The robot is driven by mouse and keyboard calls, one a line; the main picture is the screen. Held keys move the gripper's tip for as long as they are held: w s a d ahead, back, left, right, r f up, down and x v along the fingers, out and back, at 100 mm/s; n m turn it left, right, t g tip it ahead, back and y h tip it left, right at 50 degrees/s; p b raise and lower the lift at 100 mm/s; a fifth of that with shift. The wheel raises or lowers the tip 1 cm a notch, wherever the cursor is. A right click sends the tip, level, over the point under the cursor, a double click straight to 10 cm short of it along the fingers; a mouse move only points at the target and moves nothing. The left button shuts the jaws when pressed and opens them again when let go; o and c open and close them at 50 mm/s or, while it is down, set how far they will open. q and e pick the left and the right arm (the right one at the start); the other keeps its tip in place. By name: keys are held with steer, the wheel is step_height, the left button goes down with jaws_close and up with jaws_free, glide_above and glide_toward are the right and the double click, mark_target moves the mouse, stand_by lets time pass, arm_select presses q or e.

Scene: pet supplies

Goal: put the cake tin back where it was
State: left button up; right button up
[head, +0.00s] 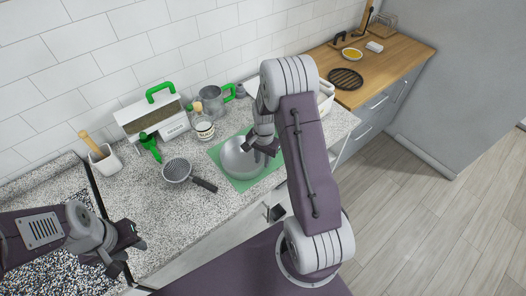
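A round silver metal vessel (235,165), which looks like the cake tin, sits on a green mat (254,184) on the speckled counter. My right gripper (261,152) is over its right side, fingers pointing down and seemingly apart; I cannot tell whether they touch it. My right arm hides part of the counter behind. My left gripper (122,255) is open and empty over the front left of the counter, near the dark edge of a speckled area.
A sieve with a dark handle (177,170) lies left of the mat. A jar (204,129), a metal jug (212,101), a white box with a green handle (155,118) and a utensil pot (105,161) stand behind. A wooden counter (387,72) is at the back right.

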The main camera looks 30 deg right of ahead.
step_height(320, 180, up, 8)
steer(key=f, duration=0.1)
steer(key=s+a+n+b, duration=0.3)
steer(key=s+a+n, duration=0.7)
steer(key=s, duration=0.3)
steer(key=shift+s+a+n+t+b, duration=0.2)
steer(key=shift+s+n+t+b, duration=0.15)
steer(key=shift+n, duration=0.55)
steer(key=shift+r, duration=0.1)
